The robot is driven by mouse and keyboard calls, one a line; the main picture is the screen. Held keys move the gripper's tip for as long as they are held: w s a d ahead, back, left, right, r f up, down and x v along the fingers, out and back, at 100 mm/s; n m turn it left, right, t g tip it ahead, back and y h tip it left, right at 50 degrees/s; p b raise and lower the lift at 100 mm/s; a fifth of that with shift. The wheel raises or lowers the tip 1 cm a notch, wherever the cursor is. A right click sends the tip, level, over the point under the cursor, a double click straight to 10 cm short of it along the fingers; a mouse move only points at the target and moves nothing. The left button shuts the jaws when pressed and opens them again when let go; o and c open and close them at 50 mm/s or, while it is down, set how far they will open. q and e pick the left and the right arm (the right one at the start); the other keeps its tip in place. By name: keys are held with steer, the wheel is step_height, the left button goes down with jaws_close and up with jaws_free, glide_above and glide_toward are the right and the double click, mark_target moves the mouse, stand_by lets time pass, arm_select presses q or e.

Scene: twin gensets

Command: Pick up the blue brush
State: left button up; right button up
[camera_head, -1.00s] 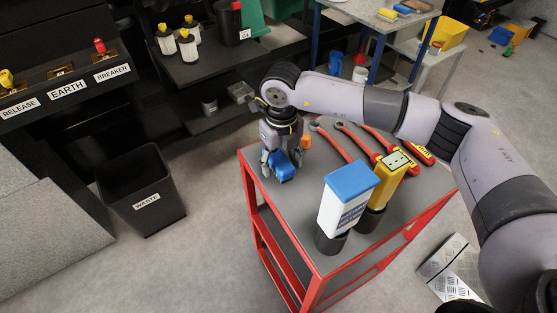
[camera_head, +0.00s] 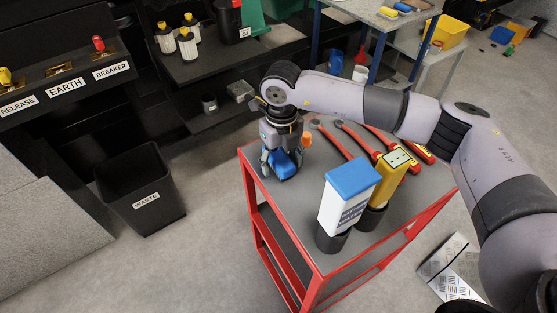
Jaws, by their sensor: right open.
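The blue brush (camera_head: 283,166) lies on the grey top of the red cart (camera_head: 291,206), near its far left corner. My right gripper (camera_head: 281,160) points down over the brush, with its fingers around the blue body. It is open, and the upper part of the brush is hidden by the gripper. Whether the fingers touch the brush cannot be told. My left gripper is not in view.
A white box with a blue lid (camera_head: 347,197) and a yellow device (camera_head: 390,175) stand in dark holders on the cart. Red-handled tools (camera_head: 358,140) lie behind them. An orange item (camera_head: 306,141) sits beside the gripper. A black waste bin (camera_head: 140,190) stands left of the cart.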

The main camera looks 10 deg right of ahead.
mark_target(281, 159)
steer(key=c, duration=1.3)
steer(key=shift+r+p, duration=0.45)
steer(key=shift+p, duration=0.05)
step_height(281, 159, up, 20)
steer(key=b, duration=0.2)
steer(key=shift+f, duration=0.15)
